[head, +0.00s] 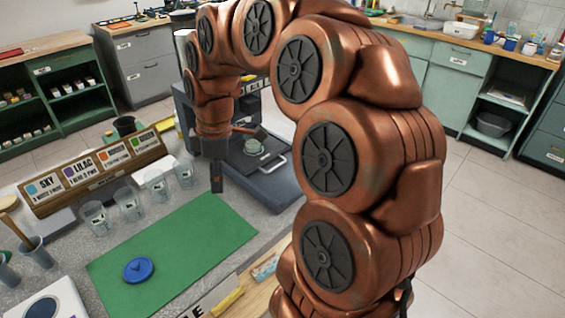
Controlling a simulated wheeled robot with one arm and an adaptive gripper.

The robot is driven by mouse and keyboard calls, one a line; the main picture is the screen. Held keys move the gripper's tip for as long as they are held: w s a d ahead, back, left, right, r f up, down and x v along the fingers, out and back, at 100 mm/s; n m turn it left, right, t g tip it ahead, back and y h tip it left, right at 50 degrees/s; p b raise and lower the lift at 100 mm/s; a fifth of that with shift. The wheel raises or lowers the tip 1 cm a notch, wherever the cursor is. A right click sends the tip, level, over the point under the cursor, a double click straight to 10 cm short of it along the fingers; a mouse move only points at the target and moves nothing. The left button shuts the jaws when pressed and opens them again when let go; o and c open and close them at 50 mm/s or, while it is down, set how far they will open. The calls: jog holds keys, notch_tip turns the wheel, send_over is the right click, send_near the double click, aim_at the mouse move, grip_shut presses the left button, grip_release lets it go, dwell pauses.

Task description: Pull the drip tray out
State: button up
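The coffee machine (184,104) stands on the counter, partly behind my arm. At its foot is the grey drip tray (268,176), with a pale handle (274,165) along its front right side. My arm hides much of the machine.
Left of the tray stand several clear glasses (130,203) and a wooden sign board (92,172). A green mat (185,240) with a blue lid (138,269) lies in front. The counter edge runs close by on the right, with open floor beyond.

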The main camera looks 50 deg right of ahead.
jog(key=w+d+f+n+b, duration=0.1)
jog(key=w+d+f+n, duration=0.1)
jog(key=w+d, duration=0.4)
jog(key=n+t+h+b, duration=0.1)
jog(key=n+b, duration=0.2)
jog(key=n, duration=0.2)
send_near(282, 162)
jog(key=shift+w+f+p, duration=0.15)
jog(key=shift+f+p, duration=0.1)
jog(key=shift+f, duration=1.1)
jog(key=shift+w+f+p, duration=0.2)
jog(key=shift+f+p, duration=0.1)
jog(key=shift+f, duration=1)
jog(key=shift+w+f+p, duration=0.15)
jog(key=shift+f+p, duration=0.1)
jog(key=shift+f, duration=1.1)
jog(key=shift+c, duration=0.4)
grip_shut()
